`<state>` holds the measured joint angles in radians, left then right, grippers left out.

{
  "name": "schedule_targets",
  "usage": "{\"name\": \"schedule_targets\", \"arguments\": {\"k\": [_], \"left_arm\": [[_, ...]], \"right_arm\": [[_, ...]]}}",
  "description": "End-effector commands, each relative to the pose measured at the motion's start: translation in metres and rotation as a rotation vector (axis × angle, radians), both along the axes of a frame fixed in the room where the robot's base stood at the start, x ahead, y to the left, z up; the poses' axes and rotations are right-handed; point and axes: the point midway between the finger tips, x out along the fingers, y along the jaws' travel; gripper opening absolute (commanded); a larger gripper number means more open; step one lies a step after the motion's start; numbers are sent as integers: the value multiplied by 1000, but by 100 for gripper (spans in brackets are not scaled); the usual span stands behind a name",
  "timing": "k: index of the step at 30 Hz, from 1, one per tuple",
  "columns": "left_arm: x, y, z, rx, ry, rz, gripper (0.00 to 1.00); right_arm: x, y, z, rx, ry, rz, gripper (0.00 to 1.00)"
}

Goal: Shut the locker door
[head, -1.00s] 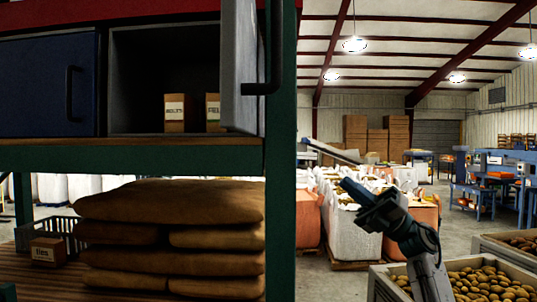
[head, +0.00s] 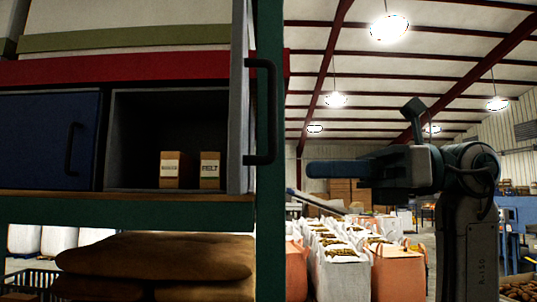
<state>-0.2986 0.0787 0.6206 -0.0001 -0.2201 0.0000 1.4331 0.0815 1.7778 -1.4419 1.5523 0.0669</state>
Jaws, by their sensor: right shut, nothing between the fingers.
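The locker door (head: 239,100) stands open, seen almost edge-on at the right side of the open compartment (head: 135,135). Its dark bar handle (head: 271,112) sticks out to the right, in front of the green post. Inside the compartment are two small labelled boxes, one on the left (head: 174,170) and one marked BELT (head: 210,170). My right gripper (head: 312,169) is shut and empty, pointing left. In the picture it is to the right of the handle and a little lower, apart from it. My left gripper is not in view.
A shut blue locker door (head: 45,140) is left of the open compartment. The green post (head: 268,230) stands right of the locker. Brown sacks (head: 155,262) lie on the shelf below. Bulk bags (head: 340,265) stand beyond on the floor.

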Motion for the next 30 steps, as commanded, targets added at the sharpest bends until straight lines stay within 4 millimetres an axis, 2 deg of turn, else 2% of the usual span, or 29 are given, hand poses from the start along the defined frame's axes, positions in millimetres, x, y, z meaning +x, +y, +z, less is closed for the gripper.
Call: {"name": "schedule_targets", "arguments": {"k": [1,6,12,18,30], "left_arm": [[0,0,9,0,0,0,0],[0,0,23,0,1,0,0],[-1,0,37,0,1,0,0],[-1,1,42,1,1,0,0],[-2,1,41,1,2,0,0]], "right_arm": [[-1,11,4,1,0,6,0],[-3,41,4,3,1,5,0],[-4,66,3,3,2,4,0],[-4,77,1,1,0,1,0],[-4,78,0,1,1,0,0]]}}
